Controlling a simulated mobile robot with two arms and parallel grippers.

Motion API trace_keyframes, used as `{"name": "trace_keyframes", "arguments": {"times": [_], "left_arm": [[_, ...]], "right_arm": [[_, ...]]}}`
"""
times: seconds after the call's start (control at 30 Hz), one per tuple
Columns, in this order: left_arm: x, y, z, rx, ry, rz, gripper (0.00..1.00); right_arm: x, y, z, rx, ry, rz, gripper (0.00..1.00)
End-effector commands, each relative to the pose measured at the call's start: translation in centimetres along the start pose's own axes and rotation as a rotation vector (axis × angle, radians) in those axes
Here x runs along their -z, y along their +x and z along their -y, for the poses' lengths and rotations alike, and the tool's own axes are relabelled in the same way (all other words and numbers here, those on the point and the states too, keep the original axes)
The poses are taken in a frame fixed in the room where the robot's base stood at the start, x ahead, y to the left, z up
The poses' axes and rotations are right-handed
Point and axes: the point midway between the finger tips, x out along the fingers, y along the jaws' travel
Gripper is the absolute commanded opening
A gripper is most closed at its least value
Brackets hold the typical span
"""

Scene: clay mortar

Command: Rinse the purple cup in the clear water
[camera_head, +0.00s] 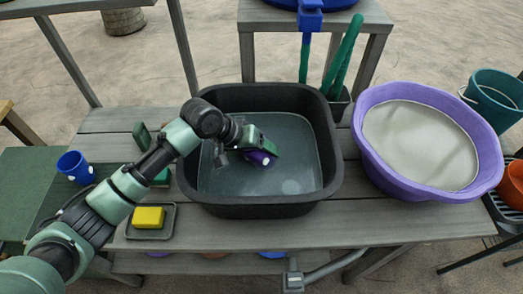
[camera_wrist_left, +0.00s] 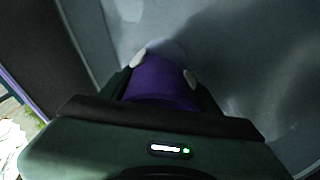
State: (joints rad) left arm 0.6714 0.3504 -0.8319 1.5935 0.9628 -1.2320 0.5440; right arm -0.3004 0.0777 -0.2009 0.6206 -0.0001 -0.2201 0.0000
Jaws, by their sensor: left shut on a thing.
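The purple cup (camera_head: 261,159) with pale spots is in my left gripper (camera_head: 258,152), inside the black basin (camera_head: 333,172) of clear water (camera_head: 225,178). The cup lies tilted on its side near the basin's middle. In the left wrist view the purple cup (camera_wrist_left: 160,82) is between the fingers of my left gripper (camera_wrist_left: 162,92), which are shut on it. I cannot tell how deep the cup is in the water. My right gripper does not show.
A purple tub (camera_head: 490,150) of cloudy liquid (camera_head: 418,143) stands to the right. A blue cup (camera_head: 75,167) stands at left. A yellow sponge (camera_head: 149,217) lies on a dark tray (camera_head: 168,228) by the table's front edge. Green handles (camera_head: 343,58) stand behind the basin.

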Motion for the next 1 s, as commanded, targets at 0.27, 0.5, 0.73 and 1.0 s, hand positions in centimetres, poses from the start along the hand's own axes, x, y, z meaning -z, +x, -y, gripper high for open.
{"name": "trace_keyframes", "arguments": {"times": [0.27,0.5,0.73,1.0], "left_arm": [[-0.1,0.3,0.2,0.000,-0.001,0.000,0.22],[-0.4,0.9,0.5,0.000,0.000,0.000,0.22],[-0.4,1.0,0.6,0.000,0.000,0.000,0.22],[-0.4,0.9,0.5,0.000,0.000,0.000,0.22]], "right_arm": [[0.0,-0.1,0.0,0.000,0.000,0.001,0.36],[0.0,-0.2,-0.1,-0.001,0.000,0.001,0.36],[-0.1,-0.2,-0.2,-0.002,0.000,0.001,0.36],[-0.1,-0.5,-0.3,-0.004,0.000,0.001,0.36]]}}
